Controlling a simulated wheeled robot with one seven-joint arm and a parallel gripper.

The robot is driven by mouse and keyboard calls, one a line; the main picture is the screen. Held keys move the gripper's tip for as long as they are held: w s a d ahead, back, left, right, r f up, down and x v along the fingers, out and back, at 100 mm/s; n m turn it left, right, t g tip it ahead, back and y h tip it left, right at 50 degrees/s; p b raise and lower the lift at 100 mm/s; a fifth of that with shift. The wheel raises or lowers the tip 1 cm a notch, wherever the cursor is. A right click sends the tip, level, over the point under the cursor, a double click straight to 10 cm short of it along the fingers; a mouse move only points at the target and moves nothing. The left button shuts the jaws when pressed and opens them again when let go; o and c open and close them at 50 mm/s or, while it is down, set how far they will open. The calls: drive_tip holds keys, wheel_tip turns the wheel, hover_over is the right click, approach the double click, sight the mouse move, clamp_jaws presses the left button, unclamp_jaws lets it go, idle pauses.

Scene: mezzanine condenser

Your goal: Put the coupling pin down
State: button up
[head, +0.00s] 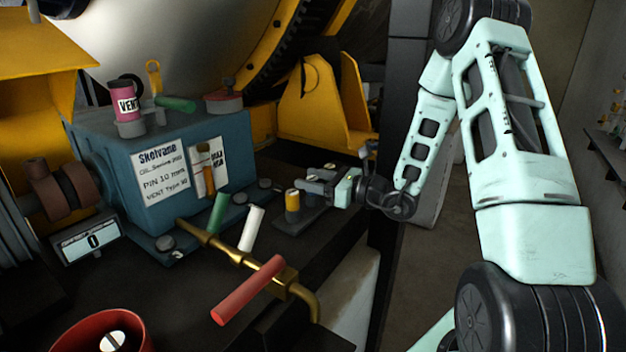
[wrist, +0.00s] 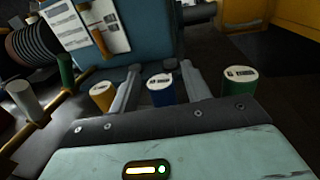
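My gripper (head: 310,184) is at the low dark rack (head: 290,224) right of the teal box. In the wrist view, its two grey fingers (wrist: 160,72) stand apart on either side of a blue pin (wrist: 160,95) with a labelled white top. Gaps show between the pin and both fingers. A yellow pin (wrist: 103,97) stands left of the fingers and a green pin (wrist: 237,88) right of them. The yellow pin also shows in the head view (head: 292,205). The top labels are too small to read, so I cannot tell which is the coupling pin.
The teal box (head: 120,175) carries a pink VENT cylinder (head: 125,103) and printed sheets. A brass pipe (head: 225,248) with a red handle (head: 247,290) runs in front. A red bucket (head: 70,335) stands at the lower left. Yellow machine brackets (head: 320,105) rise behind.

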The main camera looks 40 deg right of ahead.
drive_tip(key=shift+r, duration=0.1)
drive_tip(key=b+v, duration=0.4)
drive_tip(key=v, duration=0.8)
idle(0.4)
